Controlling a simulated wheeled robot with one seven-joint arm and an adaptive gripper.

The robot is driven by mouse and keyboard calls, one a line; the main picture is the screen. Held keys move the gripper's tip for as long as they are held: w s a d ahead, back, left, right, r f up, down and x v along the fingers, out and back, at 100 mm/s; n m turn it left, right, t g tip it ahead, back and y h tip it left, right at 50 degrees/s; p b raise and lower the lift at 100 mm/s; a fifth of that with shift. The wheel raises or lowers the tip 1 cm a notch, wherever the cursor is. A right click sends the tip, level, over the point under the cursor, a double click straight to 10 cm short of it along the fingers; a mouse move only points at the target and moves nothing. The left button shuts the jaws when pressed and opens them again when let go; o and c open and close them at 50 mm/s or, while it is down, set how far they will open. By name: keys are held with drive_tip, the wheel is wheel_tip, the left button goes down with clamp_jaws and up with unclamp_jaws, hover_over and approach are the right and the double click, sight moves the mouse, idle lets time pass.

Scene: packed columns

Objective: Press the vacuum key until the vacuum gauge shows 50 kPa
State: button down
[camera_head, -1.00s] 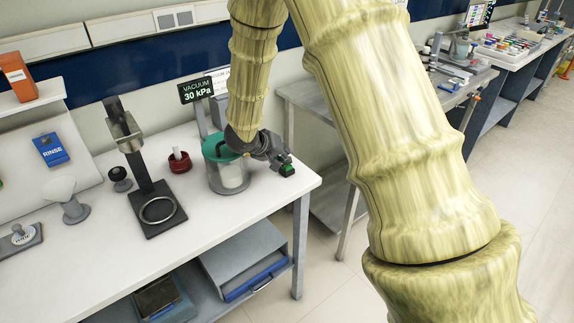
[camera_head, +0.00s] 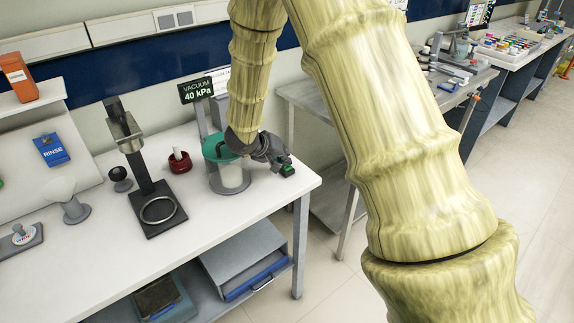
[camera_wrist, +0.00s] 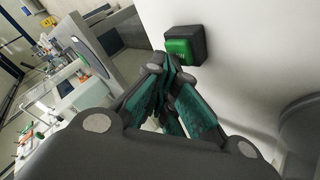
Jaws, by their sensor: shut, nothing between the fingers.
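The vacuum gauge (camera_head: 197,91) stands on a post at the back of the bench and reads 40 kPa. The vacuum key is a green button on a small dark box (camera_head: 287,170) at the bench's right end. In the wrist view the green key (camera_wrist: 179,50) lies just beyond my fingertips. My gripper (camera_wrist: 172,72) is shut and empty, with its tips beside the key's lower edge; whether they touch it I cannot tell. In the head view my gripper (camera_head: 272,158) reaches from the green-lidded vessel toward the key.
A blue-fronted drawer unit (camera_head: 245,262) sits on the shelf below. The white bench front (camera_head: 120,250) is clear.

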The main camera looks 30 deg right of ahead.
drive_tip(key=shift+r, duration=0.2)
drive_tip(key=shift+r+p, duration=0.75)
drive_tip(key=shift+p, duration=0.6)
wheel_tip(320, 180, up, 5)
drive_tip(key=p, duration=0.6)
idle(0.4)
